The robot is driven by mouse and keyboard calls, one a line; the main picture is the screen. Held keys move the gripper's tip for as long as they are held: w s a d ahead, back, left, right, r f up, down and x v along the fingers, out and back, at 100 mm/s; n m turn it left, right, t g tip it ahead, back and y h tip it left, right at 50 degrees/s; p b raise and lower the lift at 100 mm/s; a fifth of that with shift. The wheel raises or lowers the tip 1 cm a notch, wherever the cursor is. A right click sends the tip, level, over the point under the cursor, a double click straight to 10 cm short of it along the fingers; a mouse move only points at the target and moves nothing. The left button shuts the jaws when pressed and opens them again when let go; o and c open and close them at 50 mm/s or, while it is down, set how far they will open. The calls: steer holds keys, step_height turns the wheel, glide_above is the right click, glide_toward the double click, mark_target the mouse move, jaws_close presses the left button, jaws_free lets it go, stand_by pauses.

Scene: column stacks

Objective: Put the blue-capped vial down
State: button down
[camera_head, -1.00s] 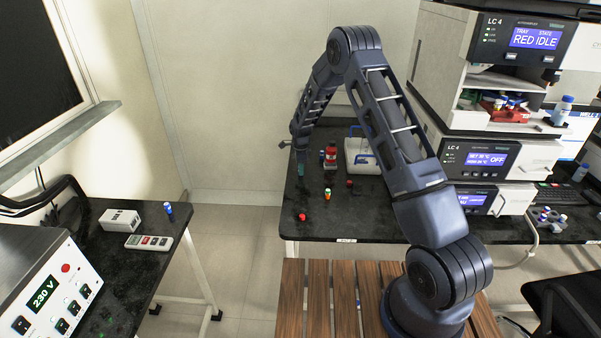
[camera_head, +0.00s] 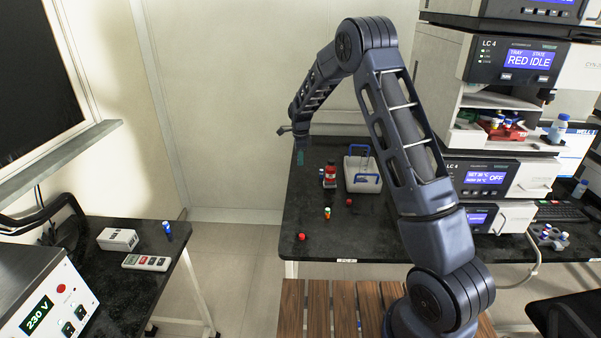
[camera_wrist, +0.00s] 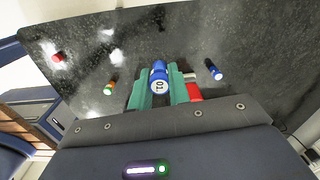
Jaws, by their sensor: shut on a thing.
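My gripper (camera_head: 300,154) is over the back left part of the dark bench. In the wrist view its green fingers (camera_wrist: 161,88) are shut on a blue-capped vial (camera_wrist: 158,78) with a white numbered label. Its height above the bench is hard to judge. In the head view I cannot make out the held vial. Another blue vial (camera_wrist: 214,70) is to the right of the fingers in the wrist view, apart from them.
A red bottle (camera_head: 330,175), an orange-and-green vial (camera_head: 327,213) and red-capped vials (camera_head: 301,237) (camera_head: 349,202) are on the bench. A white carrier with blue handles (camera_head: 362,174) is right of the bottle. The bench's left edge is close to my gripper.

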steer(key=shift+r, duration=2.3)
steer(key=s+a+r+n, duration=0.1)
steer(key=s+a+n, duration=0.35)
steer(key=a, duration=1.25)
step_height(320, 180, up, 2)
steer(key=n, duration=0.6)
glide_above(154, 247)
step_height(154, 247, down, 19)
steer(key=shift+f, duration=0.15)
steer(key=shift+f, duration=0.1)
steer(key=c, duration=1.3)
jaws_free()
